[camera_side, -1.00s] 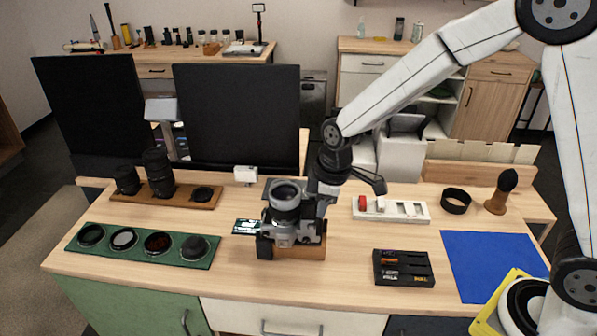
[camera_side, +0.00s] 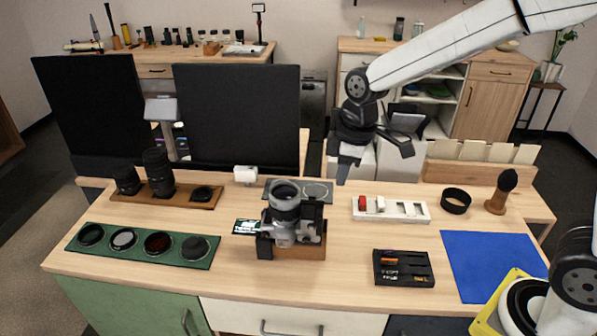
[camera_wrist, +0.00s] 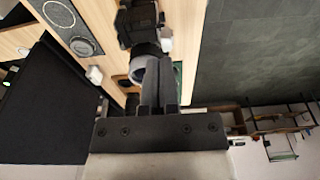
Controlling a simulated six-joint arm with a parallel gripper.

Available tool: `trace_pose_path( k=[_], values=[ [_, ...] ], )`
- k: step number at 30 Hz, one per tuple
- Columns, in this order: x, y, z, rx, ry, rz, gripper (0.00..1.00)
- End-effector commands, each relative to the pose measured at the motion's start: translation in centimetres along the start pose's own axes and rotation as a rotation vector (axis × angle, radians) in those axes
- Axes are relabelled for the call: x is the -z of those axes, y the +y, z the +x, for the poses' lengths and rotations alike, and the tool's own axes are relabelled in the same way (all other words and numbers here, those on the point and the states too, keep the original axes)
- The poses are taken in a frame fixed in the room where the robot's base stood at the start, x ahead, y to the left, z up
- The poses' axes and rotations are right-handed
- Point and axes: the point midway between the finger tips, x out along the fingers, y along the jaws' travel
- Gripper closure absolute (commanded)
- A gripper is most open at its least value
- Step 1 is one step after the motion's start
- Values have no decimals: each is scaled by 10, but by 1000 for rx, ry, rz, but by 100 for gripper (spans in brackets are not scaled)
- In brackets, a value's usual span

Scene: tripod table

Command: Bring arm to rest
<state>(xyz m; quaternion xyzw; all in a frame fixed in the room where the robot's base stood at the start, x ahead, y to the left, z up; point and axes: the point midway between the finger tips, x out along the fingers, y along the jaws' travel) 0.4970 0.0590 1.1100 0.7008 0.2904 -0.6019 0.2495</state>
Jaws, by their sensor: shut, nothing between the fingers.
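My gripper (camera_side: 341,165) is raised above the back of the table, right of the camera and apart from it. Its fingers are shut and empty; they also show shut in the wrist view (camera_wrist: 158,85). The silver and black camera (camera_side: 290,225) stands on a wooden block with its lens pointing up. It also shows in the wrist view (camera_wrist: 140,22), beyond my fingertips.
A green tray of round filters (camera_side: 173,257) and a lens board (camera_side: 176,201) are at left. A white tray (camera_side: 395,220), black battery tray (camera_side: 432,278), black ring (camera_side: 456,201), brush (camera_side: 502,190) and blue mat (camera_side: 490,263) are at right. Two dark monitors (camera_side: 237,117) stand behind.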

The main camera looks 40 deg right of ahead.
Motion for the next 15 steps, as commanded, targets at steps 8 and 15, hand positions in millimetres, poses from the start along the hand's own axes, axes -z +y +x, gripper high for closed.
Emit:
trace_pose_path(
  k=[8, 15],
  values=[
    [0, 0, 0, 0, 0, 0, 100],
    [-10, -1, 5, -13, 0, 58, 100]
  ],
)
